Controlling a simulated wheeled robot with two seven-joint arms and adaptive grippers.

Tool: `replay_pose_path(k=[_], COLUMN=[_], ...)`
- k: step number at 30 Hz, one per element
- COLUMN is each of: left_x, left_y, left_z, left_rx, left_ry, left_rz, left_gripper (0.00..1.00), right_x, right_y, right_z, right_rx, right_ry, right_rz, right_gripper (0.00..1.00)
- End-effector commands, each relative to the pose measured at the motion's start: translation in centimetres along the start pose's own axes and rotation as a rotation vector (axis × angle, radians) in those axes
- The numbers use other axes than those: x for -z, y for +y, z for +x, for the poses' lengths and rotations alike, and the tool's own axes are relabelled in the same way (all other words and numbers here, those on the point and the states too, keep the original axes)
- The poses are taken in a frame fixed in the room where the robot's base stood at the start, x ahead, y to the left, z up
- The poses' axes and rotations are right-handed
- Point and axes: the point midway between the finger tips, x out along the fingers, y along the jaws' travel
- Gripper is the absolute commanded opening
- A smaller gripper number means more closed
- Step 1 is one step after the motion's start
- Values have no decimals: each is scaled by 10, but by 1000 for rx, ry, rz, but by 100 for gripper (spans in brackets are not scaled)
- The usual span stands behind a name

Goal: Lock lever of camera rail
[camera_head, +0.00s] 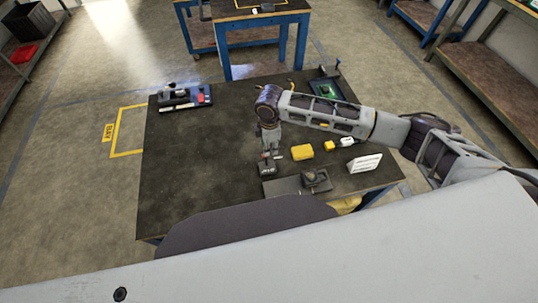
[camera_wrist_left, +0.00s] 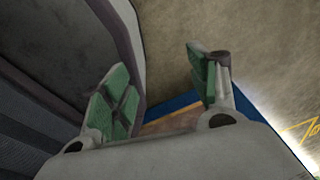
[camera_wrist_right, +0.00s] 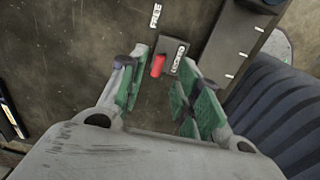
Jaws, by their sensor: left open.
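The red lock lever (camera_wrist_right: 158,66) shows in the right wrist view, beside a small dark plate with a white label (camera_wrist_right: 178,57). The word FREE (camera_wrist_right: 156,15) is printed on the dark surface above it. My right gripper (camera_wrist_right: 163,82) is open, with the lever between its green-padded fingertips and a gap on each side. In the head view my right gripper (camera_head: 270,154) points down at the small dark block (camera_head: 267,169) near the table's front. My left gripper (camera_wrist_left: 164,85) is open and empty in the left wrist view, and is not seen in the head view.
On the table (camera_head: 190,150) stand a yellow box (camera_head: 302,152), a white sign (camera_head: 365,163), a dark plate with a device (camera_head: 316,180) and a tool tray (camera_head: 185,97) at the back left. A green board (camera_head: 325,89) lies at the back right.

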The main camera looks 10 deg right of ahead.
Motion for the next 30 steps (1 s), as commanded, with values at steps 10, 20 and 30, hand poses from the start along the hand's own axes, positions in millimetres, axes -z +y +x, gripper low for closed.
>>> replay_pose_path(k=[10, 20, 30], left_x=[-24, -25, -2], left_y=[-15, -8, -11], left_z=[2, 4, 5], left_rx=[16, 8, 12], left_ry=[-27, -29, -2], left_rz=[7, 4, 3], left_gripper=[60, 60, 60], right_x=[0, 0, 0], right_y=[-1, 0, 0], right_z=[47, 73, 75], right_rx=[1, 0, 0], right_ry=[0, 0, 0], right_rz=[1, 0, 0], right_gripper=[33, 33, 33])
